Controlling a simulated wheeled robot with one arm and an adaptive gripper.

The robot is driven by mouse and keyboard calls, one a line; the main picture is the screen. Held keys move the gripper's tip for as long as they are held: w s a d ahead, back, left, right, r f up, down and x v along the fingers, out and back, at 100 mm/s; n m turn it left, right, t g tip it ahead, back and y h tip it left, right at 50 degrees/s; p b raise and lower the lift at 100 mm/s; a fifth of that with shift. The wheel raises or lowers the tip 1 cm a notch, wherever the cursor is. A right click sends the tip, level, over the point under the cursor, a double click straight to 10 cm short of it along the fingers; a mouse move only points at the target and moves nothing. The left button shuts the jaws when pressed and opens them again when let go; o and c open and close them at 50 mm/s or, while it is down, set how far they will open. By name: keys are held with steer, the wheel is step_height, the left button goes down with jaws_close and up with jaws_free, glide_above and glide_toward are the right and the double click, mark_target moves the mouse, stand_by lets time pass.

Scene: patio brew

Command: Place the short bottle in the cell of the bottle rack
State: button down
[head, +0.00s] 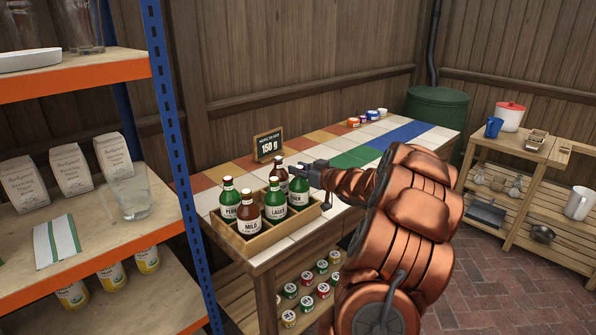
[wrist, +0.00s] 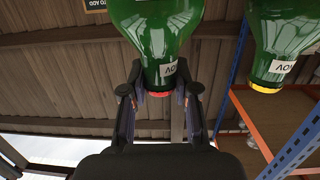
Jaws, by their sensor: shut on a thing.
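The bottle rack (head: 254,253) is a wooden crate with cells on the near left end of the tiled counter. My gripper (head: 309,176) is at its back right corner, with its fingers on the neck of a green bottle (head: 299,192). The wrist view shows this bottle (wrist: 158,35) with its red cap between the two fingers (wrist: 160,95). Its base is hidden behind the rack's wall, so I cannot tell whether it rests on the cell floor. The rack also holds a green Perry bottle (head: 228,200), a brown Mild bottle (head: 248,214), a green Lager bottle (head: 275,202) and a brown bottle (head: 279,173).
A sign reading 150 g (head: 268,147) stands behind the rack. Small jars (head: 362,119) are at the counter's back. A blue-posted shelf (head: 175,130) stands close on the left. Cans (head: 307,304) sit below the counter. The coloured tiles (head: 345,160) behind my gripper are clear.

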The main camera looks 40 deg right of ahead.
steer(key=c, duration=0.9)
jaws_free()
steer(key=shift+f, duration=0.1)
steer(key=shift+o, duration=0.2)
steer(key=s+r, duration=0.2)
steer(key=s, duration=1)
steer(key=shift+a, duration=0.4)
steer(key=shift+w, duration=0.15)
